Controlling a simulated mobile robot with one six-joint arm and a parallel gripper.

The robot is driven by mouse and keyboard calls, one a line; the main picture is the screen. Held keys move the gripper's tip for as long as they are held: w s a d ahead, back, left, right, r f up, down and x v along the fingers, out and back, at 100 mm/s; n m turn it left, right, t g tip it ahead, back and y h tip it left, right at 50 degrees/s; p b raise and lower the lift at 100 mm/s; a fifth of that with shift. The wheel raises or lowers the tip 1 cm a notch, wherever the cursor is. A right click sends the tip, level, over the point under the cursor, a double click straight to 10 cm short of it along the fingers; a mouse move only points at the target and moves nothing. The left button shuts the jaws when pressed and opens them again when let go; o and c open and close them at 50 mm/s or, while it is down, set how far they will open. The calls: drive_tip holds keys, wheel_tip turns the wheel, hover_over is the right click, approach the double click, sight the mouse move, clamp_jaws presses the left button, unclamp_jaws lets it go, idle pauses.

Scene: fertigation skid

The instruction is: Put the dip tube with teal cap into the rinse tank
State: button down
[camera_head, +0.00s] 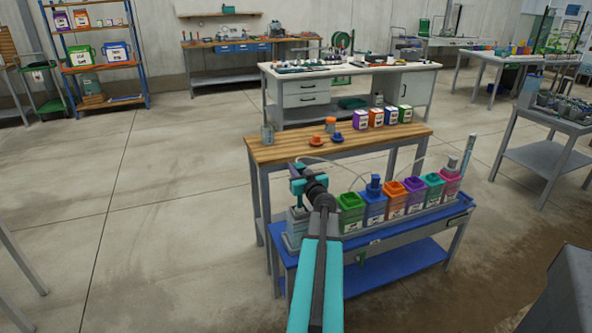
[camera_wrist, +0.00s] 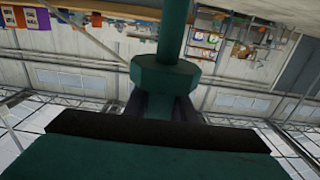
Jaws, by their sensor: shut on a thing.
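My gripper (camera_head: 299,186) is at the left end of the blue skid table, above a pale grey tank (camera_head: 296,226). In the wrist view my gripper's dark fingers (camera_wrist: 163,107) are shut on the teal cap (camera_wrist: 165,75) of the dip tube. The teal tube (camera_wrist: 172,28) extends away from the cap, and its far end is out of that view. In the head view the arm hides part of the tank and tube, so I cannot tell whether the tube's end is inside. No readable label marks the rinse tank; the pale grey tank may be it.
The blue skid table (camera_head: 350,247) holds a row of coloured tanks, including a green one (camera_head: 350,222) beside my arm. A blue-capped tube (camera_head: 374,188) stands in the blue tank. A tall clear tube (camera_head: 468,152) stands at the right end. A wooden bench (camera_head: 270,153) is behind.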

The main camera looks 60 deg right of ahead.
drive_tip(key=shift+f+b, duration=6.05)
drive_tip(key=shift+b, duration=2.5)
drive_tip(key=c, duration=1.4)
unclamp_jaws()
